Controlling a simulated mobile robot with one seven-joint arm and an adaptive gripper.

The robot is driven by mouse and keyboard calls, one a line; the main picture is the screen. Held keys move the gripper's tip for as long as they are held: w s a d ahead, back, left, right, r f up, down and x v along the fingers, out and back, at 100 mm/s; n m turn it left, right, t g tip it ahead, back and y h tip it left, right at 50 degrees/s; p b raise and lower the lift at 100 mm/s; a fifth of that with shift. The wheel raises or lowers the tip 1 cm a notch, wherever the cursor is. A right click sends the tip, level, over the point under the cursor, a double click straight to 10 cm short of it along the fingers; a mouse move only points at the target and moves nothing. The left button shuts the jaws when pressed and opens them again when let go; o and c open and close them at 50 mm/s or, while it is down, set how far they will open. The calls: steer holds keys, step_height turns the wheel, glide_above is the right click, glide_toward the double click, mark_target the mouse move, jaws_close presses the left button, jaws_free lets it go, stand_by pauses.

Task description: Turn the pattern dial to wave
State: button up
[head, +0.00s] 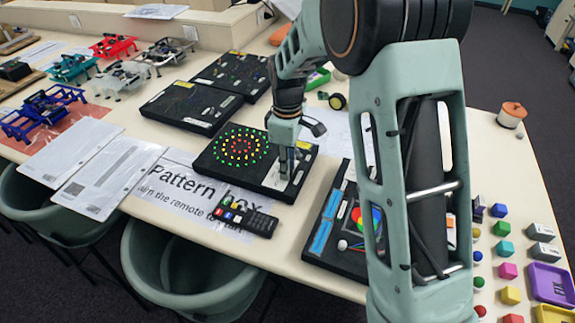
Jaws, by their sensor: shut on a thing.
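The pattern box (207,158) is a flat black box near the middle of the table. Rings of lit green, yellow and red dots (237,148) show on its top. A pale control strip (300,172) runs along its right side. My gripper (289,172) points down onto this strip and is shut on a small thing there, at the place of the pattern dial. The dial itself is hidden by the fingers, so its setting cannot be read.
A black remote (245,217) lies on the printed sign (185,190) in front of the box. Two more black boxes (192,108) (232,75) stand behind. A board with coloured shapes (338,245) lies to the right, partly behind my arm. Small coloured blocks (503,250) cover the right end.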

steer(key=shift+m, duration=0.4)
jaws_close()
steer(key=m+b, duration=0.1)
steer(key=m, duration=0.2)
steer(key=shift+m, duration=2.5)
steer(key=o, duration=1)
jaws_free()
step_height(320, 180, up, 12)
